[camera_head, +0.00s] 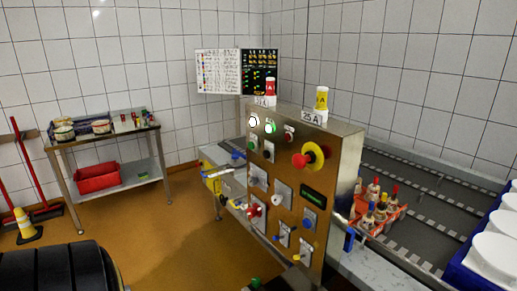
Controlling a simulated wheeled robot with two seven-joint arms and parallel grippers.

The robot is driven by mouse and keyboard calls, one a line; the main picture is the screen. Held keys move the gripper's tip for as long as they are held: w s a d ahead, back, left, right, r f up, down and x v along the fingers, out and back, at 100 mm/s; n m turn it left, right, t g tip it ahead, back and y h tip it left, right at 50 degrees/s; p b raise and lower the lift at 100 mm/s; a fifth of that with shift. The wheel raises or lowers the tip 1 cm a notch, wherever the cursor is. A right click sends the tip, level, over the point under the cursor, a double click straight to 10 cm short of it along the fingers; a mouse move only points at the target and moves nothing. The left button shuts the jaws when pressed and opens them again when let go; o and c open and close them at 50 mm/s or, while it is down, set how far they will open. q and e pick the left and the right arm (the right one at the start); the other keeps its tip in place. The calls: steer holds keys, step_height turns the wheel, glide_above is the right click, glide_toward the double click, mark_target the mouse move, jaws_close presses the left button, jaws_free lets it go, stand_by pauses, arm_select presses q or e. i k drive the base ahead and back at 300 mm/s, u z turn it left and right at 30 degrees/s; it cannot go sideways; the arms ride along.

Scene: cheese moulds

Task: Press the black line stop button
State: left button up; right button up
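The grey metal control cabinet (340,165) stands in the middle, its panel facing left and toward me. A small dark button, apparently black (268,152), sits on a pale plate below the green button (270,128). I cannot read labels to tell which is line stop. A red mushroom button (300,160) on a yellow ring is at the upper right. Neither of my grippers is clearly in view.
A conveyor (425,205) runs behind the cabinet, with a red crate (386,222) of bottles and white moulds (495,257) at right. A side table (150,128) with a red bin (97,177) stands left. Brown floor (155,235) is open between.

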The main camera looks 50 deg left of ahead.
mark_target(266, 153)
steer(key=k, duration=0.45)
steer(key=u, duration=1.35)
steer(key=i, duration=0.5)
